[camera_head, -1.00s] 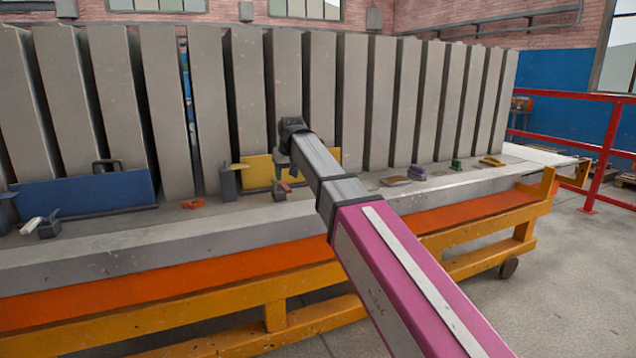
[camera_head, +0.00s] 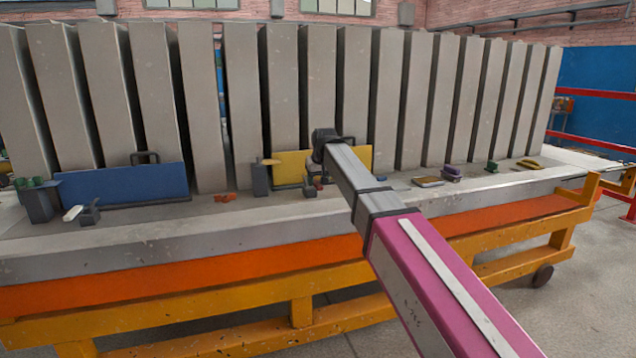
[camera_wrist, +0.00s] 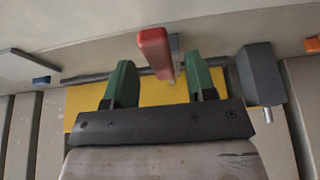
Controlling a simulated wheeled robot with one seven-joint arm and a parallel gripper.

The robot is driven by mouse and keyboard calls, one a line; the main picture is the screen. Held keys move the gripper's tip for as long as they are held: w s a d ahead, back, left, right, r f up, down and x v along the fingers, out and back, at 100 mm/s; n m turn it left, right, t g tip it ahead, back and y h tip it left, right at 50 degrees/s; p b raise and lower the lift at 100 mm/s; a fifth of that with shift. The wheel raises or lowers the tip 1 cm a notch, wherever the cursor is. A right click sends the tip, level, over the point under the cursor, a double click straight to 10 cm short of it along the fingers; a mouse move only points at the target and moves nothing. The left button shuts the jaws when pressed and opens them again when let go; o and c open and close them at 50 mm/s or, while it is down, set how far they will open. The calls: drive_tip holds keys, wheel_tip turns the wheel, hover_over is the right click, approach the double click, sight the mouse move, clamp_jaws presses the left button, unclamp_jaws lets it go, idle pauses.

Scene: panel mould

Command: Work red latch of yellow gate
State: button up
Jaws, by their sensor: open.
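The yellow gate (camera_head: 290,168) stands upright on the bench behind my arm in the head view. It also shows in the wrist view (camera_wrist: 85,100), partly covered by my gripper. The red latch (camera_wrist: 155,50) is a red handle at the gate's edge in the wrist view. In the head view the latch is mostly hidden by my gripper. My gripper (camera_wrist: 159,82) is open, with one green finger on each side of the latch in the picture. Gaps show between the latch and both fingers; the fingers do not appear to touch it.
A dark grey post (camera_wrist: 261,75) stands close to the gate's end. A blue gate (camera_head: 120,186) with a white-handled latch (camera_head: 73,213) is at the left. Tall grey panels (camera_head: 300,90) line the back. Small purple (camera_head: 450,173) and green (camera_head: 491,167) items lie at the right.

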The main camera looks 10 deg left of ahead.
sight(316, 181)
drive_tip(key=shift+w+a+f, duration=0.1)
drive_tip(key=shift+f, duration=0.3)
clamp_jaws()
drive_tip(key=shift+w+a+r+g+h, duration=0.25)
drive_tip(key=shift+w+r+g+h, duration=0.1)
drive_tip(key=shift+w+r+g, duration=0.2)
drive_tip(key=shift+w+a+r+g+h, duration=0.25)
drive_tip(key=shift+w+r+g+h, duration=0.15)
drive_tip(key=shift+r, duration=0.25)
drive_tip(key=shift+w+a+r+g+h, duration=0.15)
drive_tip(key=shift+r+g+h, duration=0.2)
drive_tip(key=shift+g, duration=0.2)
drive_tip(key=shift+w+a+r+g+h, duration=0.1)
drive_tip(key=shift+w+r+g+h, duration=0.1)
drive_tip(key=shift+r+g, duration=0.3)
drive_tip(key=shift+s, duration=0.1)
unclamp_jaws()
